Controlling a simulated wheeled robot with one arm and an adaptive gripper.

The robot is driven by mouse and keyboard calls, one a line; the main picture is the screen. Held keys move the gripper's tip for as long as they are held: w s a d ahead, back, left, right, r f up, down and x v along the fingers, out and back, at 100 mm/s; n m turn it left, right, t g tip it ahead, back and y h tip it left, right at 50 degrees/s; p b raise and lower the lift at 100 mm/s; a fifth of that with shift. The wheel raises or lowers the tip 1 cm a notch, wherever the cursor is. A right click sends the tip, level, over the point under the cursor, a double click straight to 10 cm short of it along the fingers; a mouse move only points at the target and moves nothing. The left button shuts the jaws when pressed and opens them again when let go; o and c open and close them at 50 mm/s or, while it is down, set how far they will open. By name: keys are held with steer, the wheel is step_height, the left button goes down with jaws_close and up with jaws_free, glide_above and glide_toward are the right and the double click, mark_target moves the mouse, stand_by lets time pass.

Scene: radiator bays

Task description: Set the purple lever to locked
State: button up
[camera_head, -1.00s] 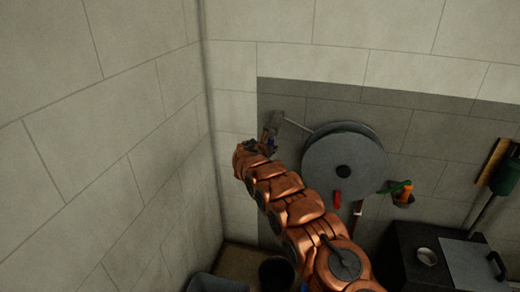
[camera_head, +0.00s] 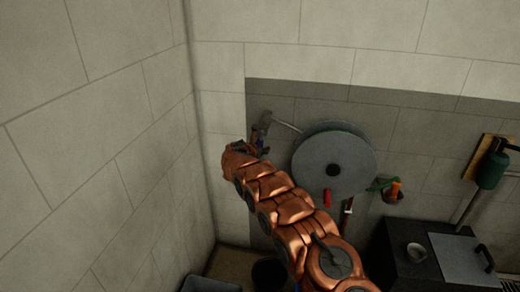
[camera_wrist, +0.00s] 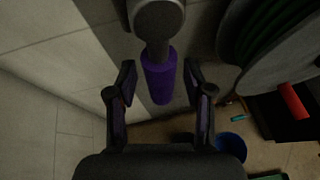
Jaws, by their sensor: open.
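The purple lever (camera_wrist: 159,78) shows in the wrist view as a purple grip hanging from a grey round-ended metal piece (camera_wrist: 157,18). My gripper (camera_wrist: 159,70) is open, with one finger on each side of the purple grip. Gaps show between the grip and both fingers. In the head view my gripper (camera_head: 258,146) is at the wall just below a grey fitting (camera_head: 264,122), left of the large grey disc. The purple grip is mostly hidden there by my gripper. I see no locked mark.
The large grey disc (camera_head: 333,160) with a red handle (camera_head: 327,196) is close on the right. An orange-handled fitting (camera_head: 396,190) is farther right. A black cabinet (camera_head: 430,262) stands low right. A blue bucket (camera_wrist: 232,146) is below. The left wall is close.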

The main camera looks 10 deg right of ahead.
steer(key=v, duration=1.1)
steer(key=shift+s, duration=0.4)
steer(key=shift+r, duration=0.2)
